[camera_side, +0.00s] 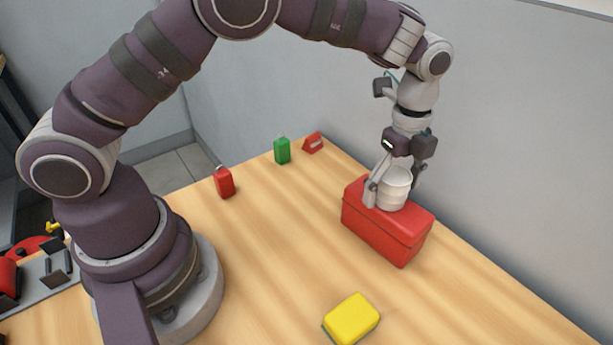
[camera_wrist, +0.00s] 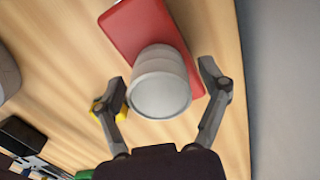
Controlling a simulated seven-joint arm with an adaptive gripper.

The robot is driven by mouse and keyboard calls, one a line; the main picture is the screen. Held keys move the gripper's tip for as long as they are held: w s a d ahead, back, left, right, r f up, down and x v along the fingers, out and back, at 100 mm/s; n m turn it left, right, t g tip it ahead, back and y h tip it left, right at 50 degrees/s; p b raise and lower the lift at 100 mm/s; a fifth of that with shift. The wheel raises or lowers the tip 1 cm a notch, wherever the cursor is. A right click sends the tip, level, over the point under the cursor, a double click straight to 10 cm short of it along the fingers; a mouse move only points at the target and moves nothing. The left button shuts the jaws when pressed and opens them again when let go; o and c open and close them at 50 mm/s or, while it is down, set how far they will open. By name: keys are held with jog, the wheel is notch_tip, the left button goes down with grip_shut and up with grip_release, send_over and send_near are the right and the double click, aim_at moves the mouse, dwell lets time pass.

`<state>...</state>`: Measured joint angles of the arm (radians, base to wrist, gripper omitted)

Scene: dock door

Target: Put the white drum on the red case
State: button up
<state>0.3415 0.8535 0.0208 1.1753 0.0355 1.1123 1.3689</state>
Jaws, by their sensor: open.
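The white drum (camera_side: 394,188) stands upright on the lid of the red case (camera_side: 383,236), toward the lid's far end. In the wrist view the drum (camera_wrist: 160,84) sits between my fingers, over the red case (camera_wrist: 140,27). My gripper (camera_side: 393,180) points down over the case, with a finger on either side of the drum. In the wrist view my gripper (camera_wrist: 166,85) is open, and gaps show between both fingers and the drum. The near finger hides a little of the drum's left side in the side view.
A yellow sponge (camera_side: 351,319) lies in front of the case. A red canister (camera_side: 224,183), a green can (camera_side: 282,151) and a small red wedge-shaped item (camera_side: 313,143) stand toward the back. A grey wall (camera_side: 520,150) runs close behind the case. The table's middle is clear.

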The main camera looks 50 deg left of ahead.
aim_at(397, 175)
notch_tip(397, 175, up, 11)
jog(key=shift+f, duration=0.1)
jog(key=shift+r, duration=0.65)
jog(key=s+a+r+n+t, duration=0.3)
jog(key=s+a+r+n, duration=0.25)
jog(key=n, duration=0.45)
jog(key=s+a+f+n+t, duration=0.2)
jog(key=s+a+f+n, duration=0.3)
jog(key=s+n, duration=0.4)
jog(key=shift+s+a+f+n+t, duration=0.3)
jog(key=shift+s+n, duration=0.1)
jog(key=shift+s, duration=0.1)
